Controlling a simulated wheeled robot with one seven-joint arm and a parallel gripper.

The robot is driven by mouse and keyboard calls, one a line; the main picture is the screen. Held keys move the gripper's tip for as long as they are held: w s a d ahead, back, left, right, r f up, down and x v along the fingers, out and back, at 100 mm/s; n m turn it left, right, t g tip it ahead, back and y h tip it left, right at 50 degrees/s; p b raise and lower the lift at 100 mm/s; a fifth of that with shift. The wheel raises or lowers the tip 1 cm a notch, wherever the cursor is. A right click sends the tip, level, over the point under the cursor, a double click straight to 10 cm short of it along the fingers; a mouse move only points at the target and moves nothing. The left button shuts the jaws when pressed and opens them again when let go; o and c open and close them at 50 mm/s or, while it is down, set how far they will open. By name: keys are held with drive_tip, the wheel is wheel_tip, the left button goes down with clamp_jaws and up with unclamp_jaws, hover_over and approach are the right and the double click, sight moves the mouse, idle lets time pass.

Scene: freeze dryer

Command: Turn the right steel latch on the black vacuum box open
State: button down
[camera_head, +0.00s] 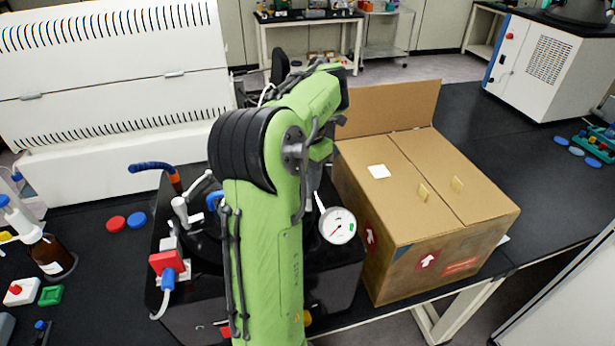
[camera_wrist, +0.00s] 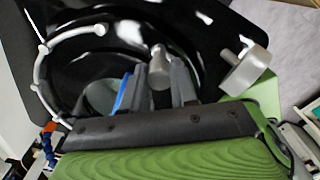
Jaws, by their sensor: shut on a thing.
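The black vacuum box (camera_head: 335,285) stands on the dark bench, largely hidden behind my green arm in the head view. In the wrist view its glossy black top (camera_wrist: 205,25) fills the upper middle, with a round lid area. A steel latch (camera_wrist: 158,66) stands up between the two fingers of my gripper (camera_wrist: 157,76). My gripper is shut on this latch, one finger on each side. In the head view my arm hides the latch and the fingertips. A pale grey handle-like part (camera_head: 180,212) shows at the box's left side.
A round pressure gauge (camera_head: 337,225) rises at the box's right. A cardboard box (camera_head: 400,255) with an upright rear flap stands close to the right. A red-and-blue valve (camera_head: 168,264) with a hose sits at the left. A brown bottle (camera_head: 50,257) stands at the far left.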

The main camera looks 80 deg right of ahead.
drive_tip(key=c, duration=0.9)
unclamp_jaws()
wheel_tip(320, 180, up, 16)
drive_tip(key=p, duration=1)
drive_tip(key=shift+p, duration=0.4)
drive_tip(key=shift+f, duration=0.1)
drive_tip(key=shift+w, duration=0.1)
